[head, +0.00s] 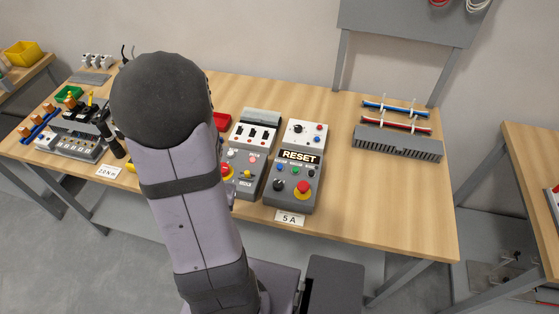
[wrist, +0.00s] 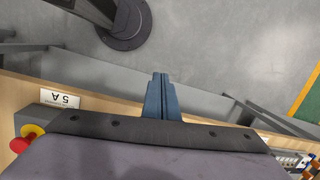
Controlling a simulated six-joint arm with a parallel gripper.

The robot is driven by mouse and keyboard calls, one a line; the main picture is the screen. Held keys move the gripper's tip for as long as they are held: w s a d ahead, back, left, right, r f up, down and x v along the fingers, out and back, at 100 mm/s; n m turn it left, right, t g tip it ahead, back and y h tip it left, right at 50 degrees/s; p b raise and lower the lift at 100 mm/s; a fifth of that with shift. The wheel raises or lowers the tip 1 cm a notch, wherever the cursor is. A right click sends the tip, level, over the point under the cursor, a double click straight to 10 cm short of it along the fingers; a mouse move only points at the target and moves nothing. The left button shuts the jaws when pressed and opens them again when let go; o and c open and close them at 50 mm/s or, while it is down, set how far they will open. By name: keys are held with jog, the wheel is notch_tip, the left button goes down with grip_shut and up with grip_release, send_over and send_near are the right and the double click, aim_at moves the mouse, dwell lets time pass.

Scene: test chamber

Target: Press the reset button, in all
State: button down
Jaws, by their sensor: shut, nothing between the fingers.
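The control box (head: 292,188) with the RESET label (head: 299,157) stands on the wooden table, right of my arm in the head view. Which button the label belongs to is not clear. In the wrist view a red and yellow button (wrist: 24,137) and a corner of a grey box show at lower left. My gripper (wrist: 160,77) is shut and empty, over the table's front edge and the floor. My arm hides the gripper in the head view.
A second control box (head: 244,170) stands just left of the RESET box, partly behind my arm. A "5 A" card (head: 290,218) lies in front. A grey slotted duct (head: 398,144) lies at right. The table (head: 390,205) is clear at front right.

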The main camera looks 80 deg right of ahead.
jog(key=d+m+h, duration=0.2)
jog(key=d+m, duration=0.1)
jog(key=d, duration=0.3)
jog(key=d+r+m+h, duration=0.1)
jog(key=d+m+h, duration=0.1)
jog(key=d, duration=0.4)
jog(key=d+m+h, duration=0.2)
jog(key=d+m, duration=0.2)
jog(key=d, duration=0.2)
jog(key=shift+s+d+r+m+h, duration=0.15)
jog(key=shift+s+d+m+h, duration=0.15)
jog(key=shift+s+d, duration=0.1)
jog(key=s+d+r+m+g+h, duration=0.2)
jog(key=s+d+r+m, duration=0.1)
jog(key=s+d, duration=0.15)
notch_tip(320, 180, up, 3)
jog(key=m+g+h, duration=0.2)
jog(key=m+g, duration=0.1)
send_over(280, 167)
jog(key=shift+w+a+f, duration=0.1)
jog(key=shift+w+a, duration=0.25)
jog(key=shift+a, duration=0.1)
jog(key=shift+f, duration=0.2)
notch_tip(280, 167, down, 6)
jog(key=b, duration=0.7)
jog(key=shift+f, duration=0.15)
jog(key=shift+f+b, duration=0.85)
jog(key=shift+f, duration=0.25)
jog(key=shift+f, duration=0.1)
